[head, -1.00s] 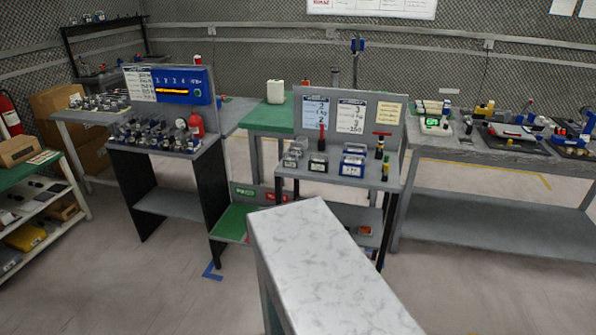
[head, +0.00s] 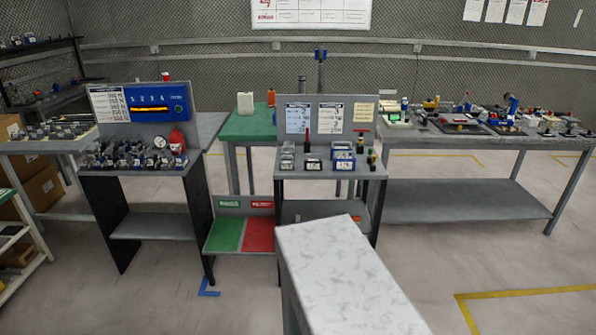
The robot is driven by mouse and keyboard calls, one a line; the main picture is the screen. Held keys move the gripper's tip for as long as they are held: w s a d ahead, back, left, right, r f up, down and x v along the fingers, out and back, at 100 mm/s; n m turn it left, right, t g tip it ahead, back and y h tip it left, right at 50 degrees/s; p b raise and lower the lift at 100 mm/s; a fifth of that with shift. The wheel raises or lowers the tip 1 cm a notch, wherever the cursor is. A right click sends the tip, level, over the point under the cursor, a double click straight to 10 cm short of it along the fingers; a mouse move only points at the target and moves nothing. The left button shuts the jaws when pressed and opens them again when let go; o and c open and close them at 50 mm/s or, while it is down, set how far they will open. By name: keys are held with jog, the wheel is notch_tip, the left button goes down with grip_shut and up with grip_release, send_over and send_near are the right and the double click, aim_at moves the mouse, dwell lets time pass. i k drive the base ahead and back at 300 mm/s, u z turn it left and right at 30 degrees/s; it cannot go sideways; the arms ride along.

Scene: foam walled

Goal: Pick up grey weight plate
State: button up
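I cannot make out a grey weight plate for certain in the head view. Small grey and metallic items (head: 130,156) crowd the left bench, too small to tell apart. The middle bench (head: 345,172) holds small grey and dark blocks and a blue-and-white item (head: 342,157). My gripper is not in view.
A white-topped block (head: 345,275) stands close in front. A low stand with green (head: 225,234) and red panels sits between the benches. A long grey table (head: 465,200) with devices stands right. Open floor (head: 150,295) lies front left and at right.

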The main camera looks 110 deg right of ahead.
aim_at(282, 166)
jog(key=z, duration=0.4)
jog(key=i, duration=0.8)
jog(key=z, duration=0.8)
jog(key=i, duration=0.65)
jog(key=z, duration=0.6)
jog(key=i, duration=0.55)
jog(key=z, duration=0.8)
jog(key=i, duration=0.55)
jog(key=z, duration=0.95)
jog(key=i, duration=1.2)
jog(key=z, duration=0.55)
